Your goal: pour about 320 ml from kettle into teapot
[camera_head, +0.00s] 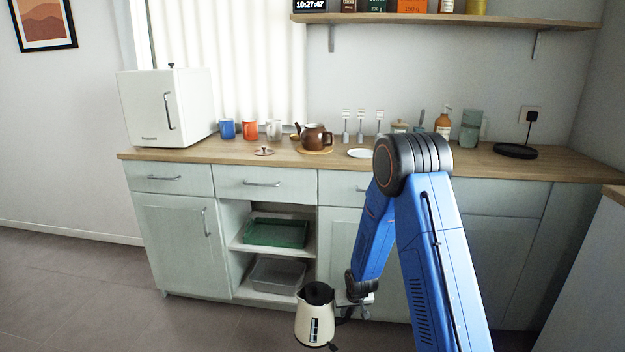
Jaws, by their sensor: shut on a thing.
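The kettle (304,322) is cream with a black lid and a dark level window on its side. It hangs roughly upright in front of the cabinets, below counter height. My gripper (346,304) is shut on the kettle at its right side; the fingers and most of the handle are hard to make out. The brown teapot (313,137) stands on a round wooden mat (326,151) on the counter, well above and behind the kettle in the picture. Its spout points left. A small lid (264,150) lies on the counter to its left. The water inside the kettle cannot be seen.
Blue, orange and white mugs (249,129) stand left of the teapot. A white saucer (361,153) and several upright utensils are to its right. A black kettle base (515,151) sits far right. The wall shelf (440,18) overhangs the counter; open shelves hold a green tray (276,246).

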